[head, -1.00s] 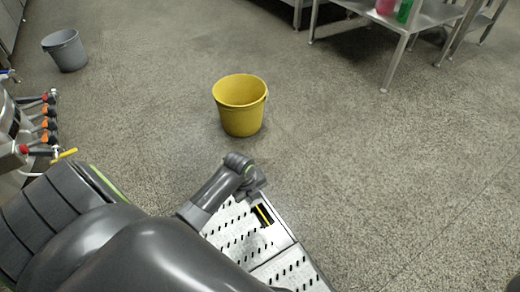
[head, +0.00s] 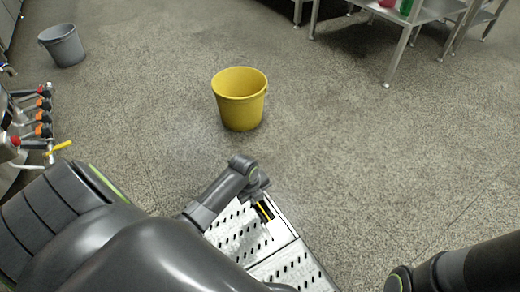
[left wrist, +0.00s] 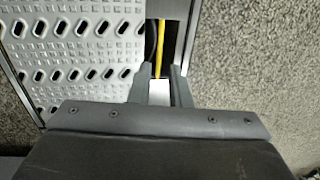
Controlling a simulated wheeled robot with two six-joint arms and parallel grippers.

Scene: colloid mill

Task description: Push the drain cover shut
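The drain cover (head: 240,232) is a pale metal plate with rows of dark slots, low on the floor in the head view; it fills the upper left of the left wrist view (left wrist: 75,45). At its end a narrow dark gap (head: 265,211) is open, with a yellow strip inside; the gap also shows in the left wrist view (left wrist: 168,45). My left gripper (left wrist: 160,75) points down at the gap, fingers apart, with a pale surface visible between them. Whether it touches the cover cannot be told. My right gripper is not in view.
A yellow bucket (head: 240,98) stands on the floor beyond the drain. A grey bucket (head: 63,45) is at the far left. A machine with orange-and-black knobs (head: 40,117) stands at left. A metal table (head: 425,12) is at upper right. The floor between is clear.

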